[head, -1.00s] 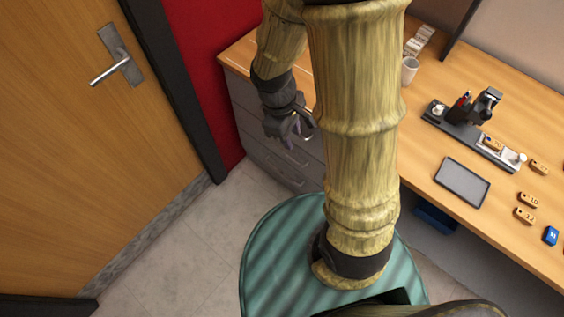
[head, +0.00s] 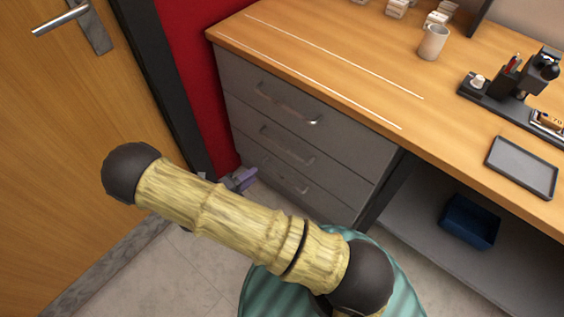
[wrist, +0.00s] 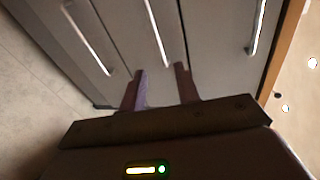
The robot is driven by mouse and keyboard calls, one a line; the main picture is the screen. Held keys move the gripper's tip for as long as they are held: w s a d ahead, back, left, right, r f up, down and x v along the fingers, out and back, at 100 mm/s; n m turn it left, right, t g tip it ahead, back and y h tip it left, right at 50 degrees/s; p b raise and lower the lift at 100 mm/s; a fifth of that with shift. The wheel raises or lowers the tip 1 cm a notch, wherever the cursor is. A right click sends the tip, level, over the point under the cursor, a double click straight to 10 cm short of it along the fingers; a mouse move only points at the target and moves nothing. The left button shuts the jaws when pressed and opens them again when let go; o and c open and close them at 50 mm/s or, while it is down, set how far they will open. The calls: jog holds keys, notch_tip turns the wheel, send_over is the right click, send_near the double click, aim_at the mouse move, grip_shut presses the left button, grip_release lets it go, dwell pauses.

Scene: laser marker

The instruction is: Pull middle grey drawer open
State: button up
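The middle grey drawer (head: 325,173) is shut in the cabinet under the wooden desk. Its bar handle (head: 287,146) sits between the top and bottom drawer handles. In the wrist view the middle handle (wrist: 157,30) runs lengthwise, its near end close to the gap between my fingers. My gripper (wrist: 161,88) is open, with two purple-brown fingers apart and nothing between them. In the head view my gripper (head: 241,181) is partly hidden behind my arm, low and to the left of the drawer fronts. I cannot tell how far the fingers are from the handle.
The top handle (head: 288,107) and bottom handle (head: 285,177) are close by. A wooden door (head: 60,130) and red wall (head: 191,70) stand at the left. A blue bin (head: 469,222) sits under the desk. A mug (head: 433,42) and tray (head: 522,167) are on top.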

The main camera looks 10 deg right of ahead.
jog(key=shift+w+a+f+n+t, duration=0.1)
jog(key=shift+a+f+n+t, duration=0.3)
jog(key=shift+f+n, duration=0.2)
jog(key=b+x, duration=0.2)
jog(key=x, duration=1.5)
jog(key=shift+w+f, duration=0.15)
jog(key=shift+f, duration=0.05)
jog(key=shift+d, duration=0.15)
grip_shut()
